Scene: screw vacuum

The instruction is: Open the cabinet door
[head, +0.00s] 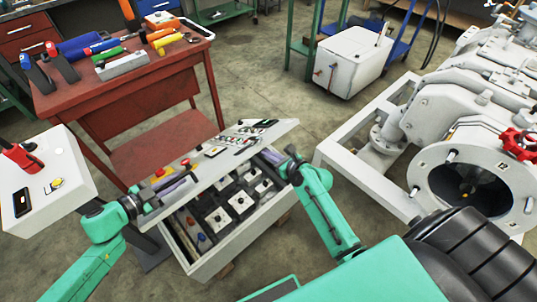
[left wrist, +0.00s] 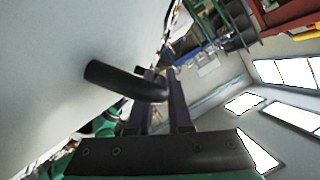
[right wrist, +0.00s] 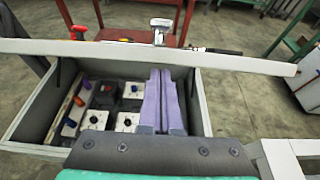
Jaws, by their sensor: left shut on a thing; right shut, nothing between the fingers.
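The white cabinet (head: 189,262) stands low in the middle of the head view. Its door (head: 215,162), a panel with controls on its outer face, is tilted partly open, and the inside shows. In the left wrist view my left gripper (left wrist: 160,85) is shut on the black door handle (left wrist: 105,74); in the head view this gripper (head: 172,188) is at the door's left end. My right gripper (head: 268,156) is shut and empty near the door's right end. In the right wrist view its closed fingers (right wrist: 160,82) are over the open cabinet, close to the door's edge (right wrist: 225,62); contact is unclear.
Inside are several white-and-black components (head: 240,203). A red workbench (head: 140,85) with tools stands behind. A white console (head: 45,185) is at the left. A white frame with vacuum machinery (head: 435,110) stands at the right. Bare floor lies behind the cabinet.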

